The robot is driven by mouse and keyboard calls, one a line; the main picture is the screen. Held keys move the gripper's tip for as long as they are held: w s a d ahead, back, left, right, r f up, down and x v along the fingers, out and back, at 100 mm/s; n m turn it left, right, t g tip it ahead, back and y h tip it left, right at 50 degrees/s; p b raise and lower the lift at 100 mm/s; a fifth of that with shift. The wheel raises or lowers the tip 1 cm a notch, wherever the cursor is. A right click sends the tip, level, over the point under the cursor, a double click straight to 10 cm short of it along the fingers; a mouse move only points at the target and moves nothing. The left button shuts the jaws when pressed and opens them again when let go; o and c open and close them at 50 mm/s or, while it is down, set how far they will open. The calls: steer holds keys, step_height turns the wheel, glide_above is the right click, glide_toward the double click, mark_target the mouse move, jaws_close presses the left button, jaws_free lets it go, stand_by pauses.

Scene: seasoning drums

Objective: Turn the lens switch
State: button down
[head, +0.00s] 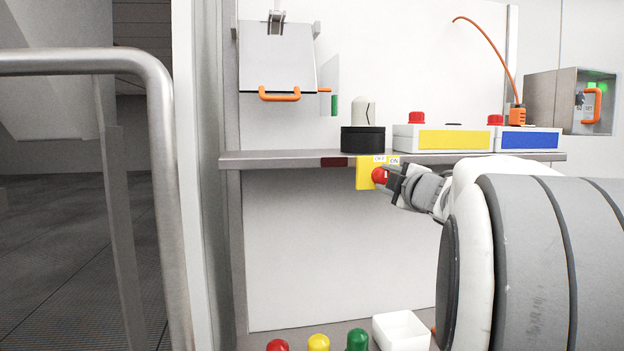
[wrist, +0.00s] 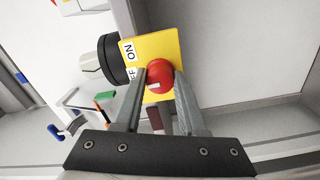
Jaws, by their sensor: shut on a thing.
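The lens switch is a red round knob (head: 379,175) on a yellow plate (head: 363,173) with OFF and ON labels along its top edge. The plate sits at the front edge of the grey shelf. My gripper (head: 390,180) reaches in from the right and is shut on the knob. In the wrist view, the red knob (wrist: 160,76) lies between the two fingertips of my gripper (wrist: 160,80), and the yellow plate (wrist: 170,48) is behind it. A small white mark shows on the knob's face. I cannot tell which label the knob points to.
A black round base with a grey-white dome (head: 363,140) stands on the shelf (head: 280,158) above the switch. Boxes with yellow (head: 453,139) and blue (head: 527,140) fronts stand right of it. Red, yellow and green domes and a white open box (head: 401,331) are below. A metal rail (head: 160,120) is at left.

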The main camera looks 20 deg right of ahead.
steer(key=shift+c, duration=2.3)
jaws_free()
